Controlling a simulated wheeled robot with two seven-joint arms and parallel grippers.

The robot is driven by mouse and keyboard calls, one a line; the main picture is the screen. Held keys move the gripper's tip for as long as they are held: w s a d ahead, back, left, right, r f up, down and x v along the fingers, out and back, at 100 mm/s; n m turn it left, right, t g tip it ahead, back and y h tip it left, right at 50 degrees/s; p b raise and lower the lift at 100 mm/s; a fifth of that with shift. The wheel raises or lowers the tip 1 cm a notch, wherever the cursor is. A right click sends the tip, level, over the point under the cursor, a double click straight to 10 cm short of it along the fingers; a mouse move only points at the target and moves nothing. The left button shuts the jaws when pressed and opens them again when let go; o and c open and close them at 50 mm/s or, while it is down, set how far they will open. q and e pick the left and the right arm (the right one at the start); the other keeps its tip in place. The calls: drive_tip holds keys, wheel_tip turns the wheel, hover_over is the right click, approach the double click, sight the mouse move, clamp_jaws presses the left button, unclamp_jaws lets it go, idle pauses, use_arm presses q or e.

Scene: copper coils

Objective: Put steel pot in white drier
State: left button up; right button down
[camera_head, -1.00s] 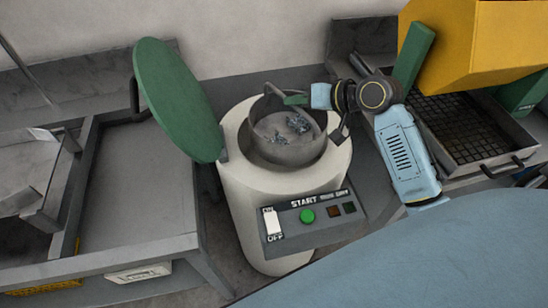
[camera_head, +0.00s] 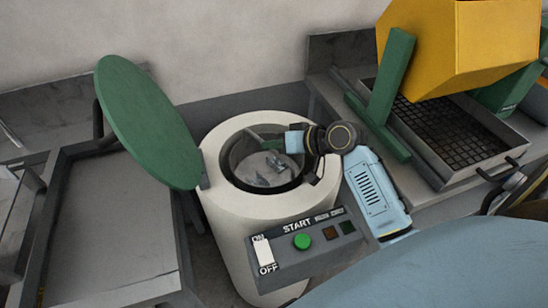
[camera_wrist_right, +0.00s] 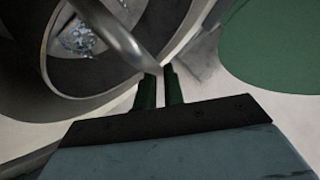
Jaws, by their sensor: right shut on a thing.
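The steel pot (camera_head: 240,156) sits down inside the round opening of the white drier (camera_head: 222,215), with small metallic pieces in it. My right gripper (camera_head: 264,138) reaches in from the right over the opening, its green fingers shut on the pot's handle. In the right wrist view the fingers (camera_wrist_right: 160,84) meet at the grey handle bar (camera_wrist_right: 118,36), with the pot's inside behind it. Whether the pot touches the drier's bottom is hidden. The drier's green lid (camera_head: 150,122) stands open at the left. My left gripper is not in view.
A control panel (camera_head: 303,243) with a green button and an ON/OFF switch is on the drier's front. A grey bench (camera_head: 110,240) stands at the left. A yellow container (camera_head: 460,45) stands above a grated tray (camera_head: 450,130) at the right.

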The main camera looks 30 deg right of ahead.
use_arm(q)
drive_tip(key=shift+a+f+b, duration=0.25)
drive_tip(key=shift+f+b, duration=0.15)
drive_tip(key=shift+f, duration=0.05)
use_arm(e)
wheel_tip(320, 180, down, 3)
drive_tip(key=shift+f, duration=0.15)
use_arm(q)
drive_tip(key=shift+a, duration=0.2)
use_arm(e)
drive_tip(key=shift+f, duration=0.1)
